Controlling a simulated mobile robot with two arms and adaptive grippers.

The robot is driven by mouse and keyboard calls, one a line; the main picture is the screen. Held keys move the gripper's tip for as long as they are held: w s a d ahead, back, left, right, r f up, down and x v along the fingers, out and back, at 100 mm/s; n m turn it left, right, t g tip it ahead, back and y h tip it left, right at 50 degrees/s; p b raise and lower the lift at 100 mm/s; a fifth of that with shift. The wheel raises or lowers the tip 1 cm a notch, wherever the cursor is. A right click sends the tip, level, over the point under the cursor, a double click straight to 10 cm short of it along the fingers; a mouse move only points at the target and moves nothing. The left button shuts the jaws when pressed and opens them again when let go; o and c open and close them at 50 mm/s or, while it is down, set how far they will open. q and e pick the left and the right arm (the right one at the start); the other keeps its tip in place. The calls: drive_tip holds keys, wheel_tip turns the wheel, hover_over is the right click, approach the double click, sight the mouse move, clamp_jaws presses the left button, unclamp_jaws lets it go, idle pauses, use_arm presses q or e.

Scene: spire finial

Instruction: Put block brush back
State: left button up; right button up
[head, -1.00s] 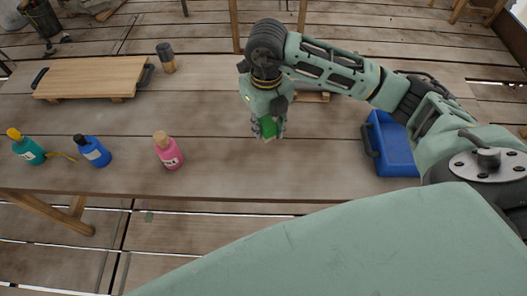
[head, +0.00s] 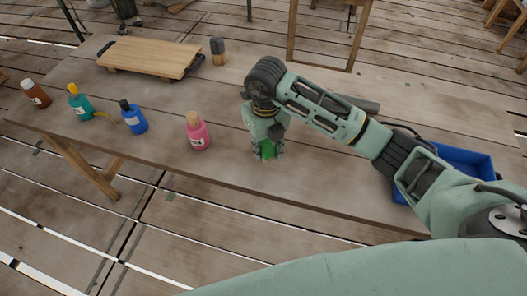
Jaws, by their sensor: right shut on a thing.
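My right gripper (head: 266,157) points down over the table (head: 320,190), near its front edge and to the right of the pink bottle. It is shut on a green thing (head: 267,149), mostly hidden by the fingers; I cannot tell for sure whether this is the block brush. My left gripper is not in view.
A row of bottles stands at left: brown (head: 36,94), teal (head: 80,103), blue (head: 134,119) and pink (head: 198,133). A wooden board with dark handles (head: 150,57) lies behind them. A blue bin (head: 465,160) is at right, partly behind my arm.

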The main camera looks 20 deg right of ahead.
sight(263, 155)
drive_tip(key=shift+w+a+f, duration=0.1)
drive_tip(key=shift+w+f, duration=0.3)
drive_tip(key=shift+w, duration=0.2)
wheel_tip(263, 155, down, 3)
drive_tip(key=shift+f+p, duration=0.1)
drive_tip(key=shift+p, duration=0.5)
drive_tip(key=shift+f, duration=0.45)
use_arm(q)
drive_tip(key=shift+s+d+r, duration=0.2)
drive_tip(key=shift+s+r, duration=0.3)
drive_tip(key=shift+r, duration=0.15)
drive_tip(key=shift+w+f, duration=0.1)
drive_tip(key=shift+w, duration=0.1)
use_arm(e)
drive_tip(key=shift+f, duration=0.1)
drive_tip(key=o, duration=1)
